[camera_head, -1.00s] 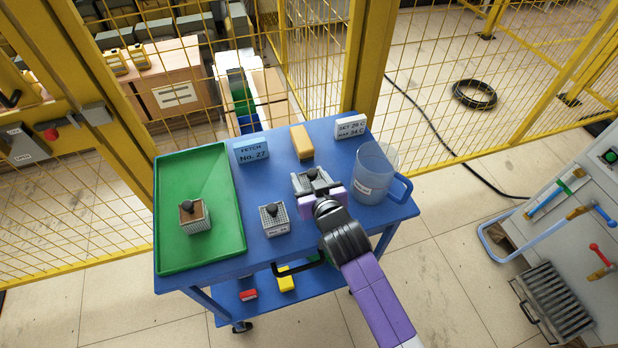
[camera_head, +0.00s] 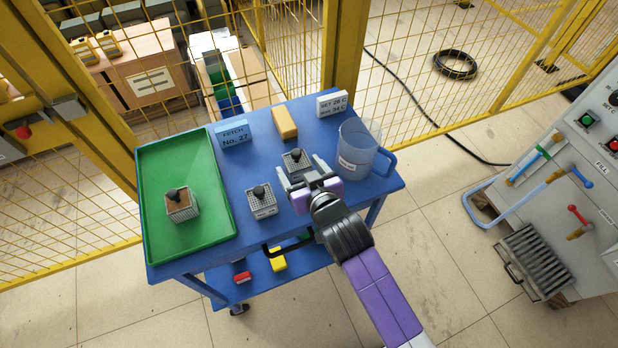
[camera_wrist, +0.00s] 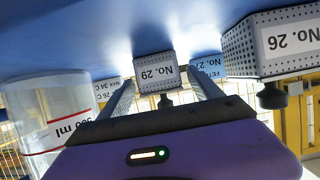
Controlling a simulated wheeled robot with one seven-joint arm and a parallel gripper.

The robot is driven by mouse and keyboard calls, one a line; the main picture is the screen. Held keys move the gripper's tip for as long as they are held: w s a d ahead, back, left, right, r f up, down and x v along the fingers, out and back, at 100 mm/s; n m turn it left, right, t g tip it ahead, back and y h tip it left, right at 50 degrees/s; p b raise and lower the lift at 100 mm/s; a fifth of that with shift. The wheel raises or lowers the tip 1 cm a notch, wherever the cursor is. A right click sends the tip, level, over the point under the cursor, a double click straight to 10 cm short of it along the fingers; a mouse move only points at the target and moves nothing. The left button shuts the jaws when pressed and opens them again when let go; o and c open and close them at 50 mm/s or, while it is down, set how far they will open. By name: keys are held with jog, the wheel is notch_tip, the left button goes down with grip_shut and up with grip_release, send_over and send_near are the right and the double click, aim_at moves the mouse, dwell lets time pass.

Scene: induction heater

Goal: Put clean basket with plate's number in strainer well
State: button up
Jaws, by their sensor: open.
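The blue plate (camera_head: 234,134) on the cart reads "FETCH No. 27". A grey mesh basket with a black knob (camera_head: 296,161) stands ahead of my gripper (camera_head: 299,170); the wrist view shows its label as No. 29 (camera_wrist: 155,72). My gripper is open and empty, its fingers (camera_wrist: 160,86) pointing at that basket. A second clean basket (camera_head: 261,203) stands to the left; the wrist view shows No. 26 (camera_wrist: 290,40) on it. A basket with brown contents (camera_head: 181,207) stands in the green tray (camera_head: 212,233); its number is unreadable. I cannot identify the strainer well.
A clear jug (camera_head: 355,158) stands at the cart's right, close to my gripper. A yellow block (camera_head: 284,123) and a white sign (camera_head: 332,104) are at the back. A grey machine (camera_head: 595,185) with levers and a slatted metal rack (camera_head: 537,262) stand right. Yellow mesh fencing (camera_head: 420,90) runs behind.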

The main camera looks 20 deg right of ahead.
jog(key=v, duration=0.7)
jog(key=shift+r, duration=0.2)
jog(key=s+d+r, duration=0.1)
jog(key=s, duration=1.2)
jog(key=s+d+r+t, duration=0.1)
jog(key=s+d+r, duration=0.1)
jog(key=s, duration=1)
jog(key=shift+s+r, duration=0.3)
jog(key=shift+s, duration=0.1)
jog(key=shift+o, duration=0.5)
jog(key=s+d+r, duration=0.1)
jog(key=s+r, duration=0.4)
jog(key=shift+s+d, duration=0.3)
jog(key=shift+d, duration=0.1)
jog(key=shift+r, duration=0.1)
jog(key=shift+s, duration=0.1)
